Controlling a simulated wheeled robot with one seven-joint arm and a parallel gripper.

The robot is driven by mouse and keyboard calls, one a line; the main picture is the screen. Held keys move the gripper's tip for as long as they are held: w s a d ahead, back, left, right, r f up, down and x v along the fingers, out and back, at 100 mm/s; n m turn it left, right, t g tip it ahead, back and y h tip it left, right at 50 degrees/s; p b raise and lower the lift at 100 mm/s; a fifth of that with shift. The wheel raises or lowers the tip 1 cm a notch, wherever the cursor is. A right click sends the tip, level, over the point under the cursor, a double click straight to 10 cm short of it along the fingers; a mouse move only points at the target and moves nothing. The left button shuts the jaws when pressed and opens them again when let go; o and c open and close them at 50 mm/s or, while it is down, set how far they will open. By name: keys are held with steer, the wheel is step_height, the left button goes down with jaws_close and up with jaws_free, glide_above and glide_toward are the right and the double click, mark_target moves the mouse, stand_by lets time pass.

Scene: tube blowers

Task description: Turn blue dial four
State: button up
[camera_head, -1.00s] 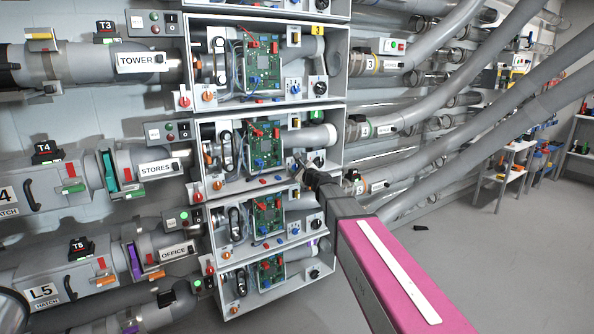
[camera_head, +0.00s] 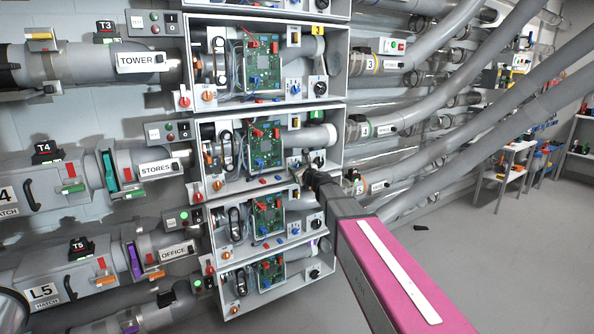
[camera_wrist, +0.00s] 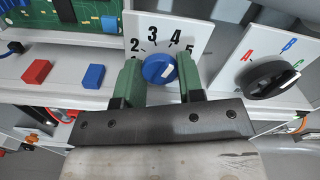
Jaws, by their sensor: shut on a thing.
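The blue dial (camera_wrist: 157,68) sits on a white plate (camera_wrist: 140,22) with black numbers; 2, 3, 4 and 5 show around its upper side. A white mark lies on the right part of the dial, slanting up to the right; I cannot tell exactly which number it points at. My gripper (camera_wrist: 160,80) has its two green fingers on either side of the dial, shut on it. In the head view my gripper (camera_head: 303,166) reaches into the third-row-down open white box (camera_head: 338,150) at its lower right, and the dial is hidden there.
A black dial (camera_wrist: 268,78) with coloured letters is close to the right of my gripper. A red block (camera_wrist: 36,72) and a blue block (camera_wrist: 94,76) are on the ledge to the left. A green circuit board (camera_head: 263,145) stands inside the box.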

steer(key=o, duration=0.6)
steer(key=shift+o, duration=0.2)
steer(key=shift+s, duration=0.15)
steer(key=v, duration=1)
steer(key=shift+s+d, duration=0.2)
steer(key=shift+d, duration=0.1)
